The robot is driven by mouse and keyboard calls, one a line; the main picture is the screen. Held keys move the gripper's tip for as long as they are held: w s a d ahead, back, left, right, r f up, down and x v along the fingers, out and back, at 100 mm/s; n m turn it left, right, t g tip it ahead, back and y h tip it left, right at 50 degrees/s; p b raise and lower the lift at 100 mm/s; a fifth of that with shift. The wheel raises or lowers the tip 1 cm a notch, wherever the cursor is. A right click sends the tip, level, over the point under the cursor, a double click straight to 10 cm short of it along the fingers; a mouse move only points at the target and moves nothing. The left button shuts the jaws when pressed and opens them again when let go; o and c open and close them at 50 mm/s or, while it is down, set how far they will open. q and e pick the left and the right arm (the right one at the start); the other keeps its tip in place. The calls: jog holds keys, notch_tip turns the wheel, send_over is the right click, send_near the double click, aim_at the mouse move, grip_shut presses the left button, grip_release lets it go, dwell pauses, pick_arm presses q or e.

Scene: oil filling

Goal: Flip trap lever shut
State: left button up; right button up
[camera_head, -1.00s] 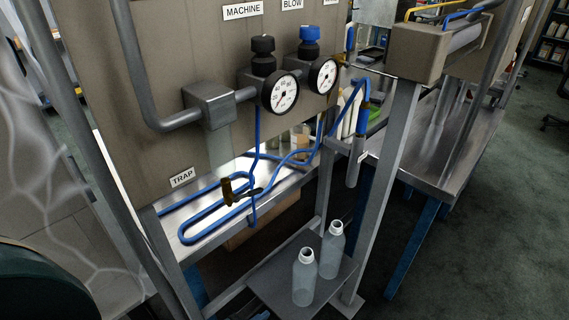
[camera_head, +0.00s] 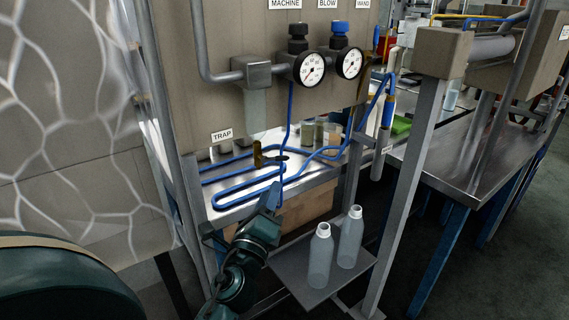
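The trap lever (camera_head: 275,157) is a small dark handle on a brass valve (camera_head: 258,155) below the clear trap bowl (camera_head: 255,110), right of the TRAP label (camera_head: 222,135). The lever points to the right, roughly level. A blue hose runs from the valve area. My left gripper (camera_head: 273,190) is below the lever, pointing up towards it, with a visible gap between them. Its narrow fingers overlap in this view, so I cannot tell whether they are open. My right gripper is out of view.
Blue hoses (camera_head: 235,197) loop over the metal bench behind the gripper. Two clear bottles (camera_head: 320,258) stand on a low shelf (camera_head: 292,262) to the right. Two gauges (camera_head: 310,69) are mounted on the panel above. A grey post (camera_head: 410,180) stands at the right.

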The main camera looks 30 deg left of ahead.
aim_at(283, 159)
pick_arm(q)
jog(key=p+x, duration=0.2)
jog(key=x, duration=1)
jog(key=shift+w, duration=0.1)
jog(key=shift+c, duration=0.3)
grip_shut()
